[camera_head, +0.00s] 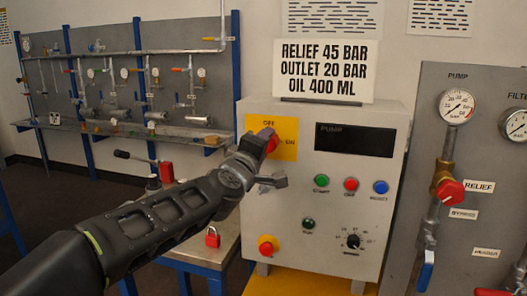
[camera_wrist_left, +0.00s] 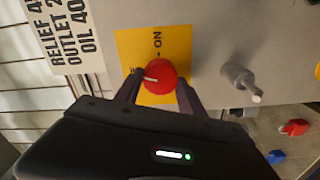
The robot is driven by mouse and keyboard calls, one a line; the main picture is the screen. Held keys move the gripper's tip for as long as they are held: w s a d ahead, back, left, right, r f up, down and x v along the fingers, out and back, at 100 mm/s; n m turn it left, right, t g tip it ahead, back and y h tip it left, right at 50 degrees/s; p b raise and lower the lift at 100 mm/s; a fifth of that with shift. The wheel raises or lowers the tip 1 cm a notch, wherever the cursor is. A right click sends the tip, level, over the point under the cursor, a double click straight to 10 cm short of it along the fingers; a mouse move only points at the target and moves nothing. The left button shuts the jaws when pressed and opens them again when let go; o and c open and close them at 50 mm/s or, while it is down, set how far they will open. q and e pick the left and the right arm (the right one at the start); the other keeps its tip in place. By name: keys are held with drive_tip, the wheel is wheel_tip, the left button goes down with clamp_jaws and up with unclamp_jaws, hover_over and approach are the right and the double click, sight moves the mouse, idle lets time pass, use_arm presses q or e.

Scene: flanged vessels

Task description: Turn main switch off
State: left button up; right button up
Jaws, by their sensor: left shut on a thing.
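The main switch is a red round knob (camera_head: 272,144) on a yellow plate (camera_head: 287,151) at the upper left of the grey control box. The plate carries OFF above the knob and ON to its right. My left gripper (camera_head: 267,145) reaches the knob from the left and partly hides it. In the left wrist view my left gripper (camera_wrist_left: 160,84) has its fingers on either side of the red knob (camera_wrist_left: 162,73) and is shut on it. The knob's white mark points left there, away from ON and towards the OFF side. My right gripper is not in view.
The control box (camera_head: 325,235) has several push buttons, a black dial (camera_head: 353,241) and a red emergency button (camera_head: 267,246). A panel with gauges and valves (camera_head: 440,130) stands to the right. A red padlock (camera_head: 212,238) is on the low bench at the left.

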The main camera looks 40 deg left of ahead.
use_arm(q)
drive_tip(key=shift+f+n+b, duration=0.1)
drive_tip(key=shift+n+b, duration=0.4)
drive_tip(key=shift+n, duration=1.2)
drive_tip(key=o, duration=1.4)
drive_tip(key=shift+c, duration=0.2)
drive_tip(key=shift+s, duration=0.1)
drive_tip(key=v, duration=0.7)
drive_tip(key=shift+s+d+p, duration=0.15)
drive_tip(key=shift+s+p, duration=0.15)
drive_tip(key=shift+p, duration=0.15)
